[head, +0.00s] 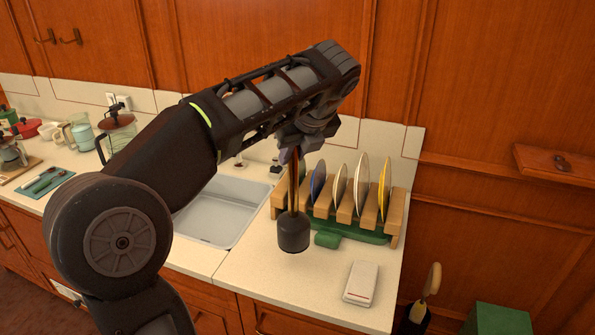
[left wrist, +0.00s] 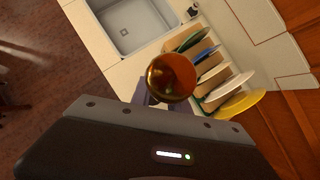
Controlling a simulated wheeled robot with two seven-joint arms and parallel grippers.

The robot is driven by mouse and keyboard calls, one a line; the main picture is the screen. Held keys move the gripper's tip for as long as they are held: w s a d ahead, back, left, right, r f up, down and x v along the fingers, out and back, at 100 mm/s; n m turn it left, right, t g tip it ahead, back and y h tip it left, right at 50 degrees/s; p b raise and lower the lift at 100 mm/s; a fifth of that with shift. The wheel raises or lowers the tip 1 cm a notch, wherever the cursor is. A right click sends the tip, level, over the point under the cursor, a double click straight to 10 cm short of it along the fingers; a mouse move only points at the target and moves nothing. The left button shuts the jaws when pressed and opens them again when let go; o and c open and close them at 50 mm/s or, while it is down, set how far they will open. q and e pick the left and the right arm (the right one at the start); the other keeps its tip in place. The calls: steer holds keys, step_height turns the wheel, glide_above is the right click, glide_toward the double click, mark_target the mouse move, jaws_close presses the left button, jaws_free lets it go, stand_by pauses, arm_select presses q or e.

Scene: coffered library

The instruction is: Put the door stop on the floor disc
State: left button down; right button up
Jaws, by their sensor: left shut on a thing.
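My left gripper (head: 293,152) is shut on the upper part of the door stop (head: 293,234), which has a dark, heavy round base and a thin brass-coloured stem. The door stop hangs roughly upright, base down, in front of the dish rack in the head view; I cannot tell its exact height over the counter. In the left wrist view, the round brass top of the door stop (left wrist: 171,77) shows just beyond my left gripper (left wrist: 153,96). I see no floor disc in either view. My right gripper is not in view.
A wooden dish rack (head: 397,205) with several plates stands on the pale counter (head: 250,268), beside a sink (head: 215,215). A white box (head: 361,283) lies near the counter's front edge. A green box (head: 498,320) stands at lower right. Jugs and pots crowd the left.

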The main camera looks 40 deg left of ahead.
mark_target(296, 181)
arm_select(q)
steer(key=shift+f, duration=2.1)
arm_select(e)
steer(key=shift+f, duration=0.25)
arm_select(q)
steer(key=shift+f, duration=0.1)
steer(key=shift+f, duration=1.9)
steer(key=c, duration=1.3)
jaws_free()
steer(key=shift+f, duration=0.1)
steer(key=shift+o, duration=0.2)
